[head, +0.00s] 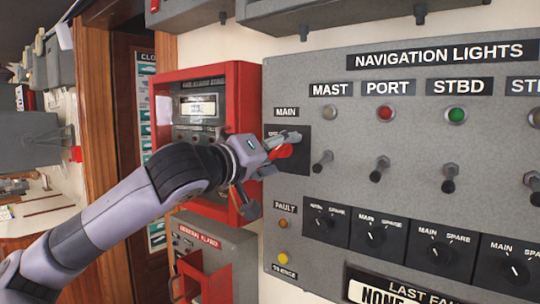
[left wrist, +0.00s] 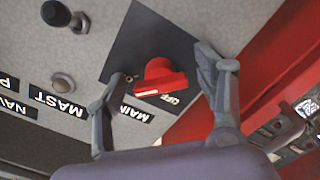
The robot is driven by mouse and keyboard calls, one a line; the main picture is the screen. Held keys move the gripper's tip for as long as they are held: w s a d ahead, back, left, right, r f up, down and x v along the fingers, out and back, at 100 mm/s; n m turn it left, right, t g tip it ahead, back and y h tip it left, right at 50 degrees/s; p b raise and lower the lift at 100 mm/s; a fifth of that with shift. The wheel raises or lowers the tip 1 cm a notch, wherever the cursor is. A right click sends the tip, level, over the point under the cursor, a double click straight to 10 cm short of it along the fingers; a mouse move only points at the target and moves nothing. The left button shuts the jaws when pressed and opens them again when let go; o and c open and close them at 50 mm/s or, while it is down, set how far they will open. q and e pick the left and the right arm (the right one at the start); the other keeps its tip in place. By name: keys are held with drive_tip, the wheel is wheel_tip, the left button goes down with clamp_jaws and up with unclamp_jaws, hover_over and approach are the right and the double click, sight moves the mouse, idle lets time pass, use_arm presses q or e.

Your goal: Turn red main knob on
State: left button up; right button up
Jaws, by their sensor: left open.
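The red main knob (head: 283,151) sits on a dark square plate under the MAIN label on the grey navigation lights panel. It also shows in the left wrist view (left wrist: 160,80), on its dark plate (left wrist: 150,42) with an OFF label beside it. My left gripper (head: 278,142) is at the knob, seen from the side in the head view. In the left wrist view its two fingers (left wrist: 165,70) are spread open, one on each side of the knob, with visible gaps. The gripper partly hides the plate in the head view. My right gripper is not in view.
Lamps and toggle switches (head: 383,168) stick out of the panel right of the knob, with rotary selectors (head: 376,236) below. A red-framed alarm box (head: 163,83) is close on the left, behind my left arm. A general alarm box (head: 213,255) hangs below it.

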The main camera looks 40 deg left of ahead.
use_arm(q)
drive_tip(key=shift+s, duration=0.15)
drive_tip(key=shift+s, duration=0.9)
drive_tip(key=s+d, duration=0.1)
drive_tip(key=s, duration=0.8)
drive_tip(key=shift+s+d, duration=0.15)
drive_tip(key=shift+s, duration=0.25)
